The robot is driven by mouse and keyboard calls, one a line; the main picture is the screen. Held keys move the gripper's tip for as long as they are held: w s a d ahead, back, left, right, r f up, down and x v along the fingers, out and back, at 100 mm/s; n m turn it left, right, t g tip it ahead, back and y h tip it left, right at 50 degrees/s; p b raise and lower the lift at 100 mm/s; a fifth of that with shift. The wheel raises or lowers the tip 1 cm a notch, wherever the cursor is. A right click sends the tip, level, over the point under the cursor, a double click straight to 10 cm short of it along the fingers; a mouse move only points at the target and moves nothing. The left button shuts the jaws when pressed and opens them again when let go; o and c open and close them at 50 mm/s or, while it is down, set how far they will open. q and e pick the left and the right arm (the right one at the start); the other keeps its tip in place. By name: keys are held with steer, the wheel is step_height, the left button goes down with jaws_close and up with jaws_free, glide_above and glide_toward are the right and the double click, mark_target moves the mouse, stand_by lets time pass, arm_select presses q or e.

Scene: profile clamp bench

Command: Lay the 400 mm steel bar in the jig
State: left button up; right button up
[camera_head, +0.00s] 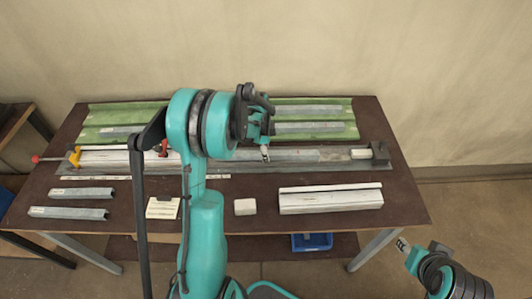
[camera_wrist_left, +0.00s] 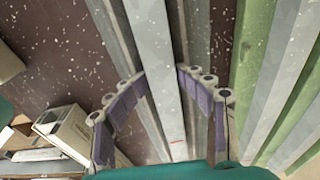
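A long pale grey steel bar (camera_wrist_left: 158,60) runs between the fingers of my left gripper (camera_wrist_left: 160,74) in the left wrist view. The fingertips lie close along both its sides, seemingly shut on it. In the head view my left gripper (camera_head: 265,154) is over the middle of the long jig (camera_head: 225,167), partly hidden by my arm. The grey bar (camera_head: 298,155) lies along the jig there; whether it rests in it or is just above I cannot tell. A yellow clamp (camera_head: 74,157) with a red handle is at the jig's left, a dark end block (camera_head: 379,151) at its right. My right gripper (camera_head: 403,246) is off the table's front right.
Green trays (camera_head: 340,114) with grey bars stand behind the jig. Two short grey bars (camera_head: 68,212) lie front left. A white label card (camera_head: 162,208), a pale block (camera_head: 245,206) and pale profiles (camera_head: 330,201) lie along the front. A blue bin (camera_head: 312,242) is below.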

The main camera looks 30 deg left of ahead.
arm_select(q)
steer(key=shift+a+r, duration=0.1)
steer(key=shift+r+p, duration=0.25)
steer(key=shift+p, duration=0.15)
step_height(320, 180, up, 11)
steer(key=a+p, duration=0.1)
steer(key=p, duration=0.2)
steer(key=s+d+r+n+t, duration=0.1)
steer(key=s+d+r+n, duration=0.25)
steer(key=d+r, duration=0.2)
steer(key=s+d+r+n+t, duration=0.1)
steer(key=s+d+n+t, duration=0.1)
steer(key=s+d+n, duration=0.2)
steer(key=s+d+r+n+t+y, duration=0.1)
steer(key=s+d+r+n+t, duration=0.1)
steer(key=s+d, duration=0.5)
steer(key=s+n+t, duration=0.1)
steer(key=s+n, duration=0.1)
steer(key=s, duration=0.2)
steer(key=shift+s+r, duration=0.15)
steer(key=shift+r, duration=0.15)
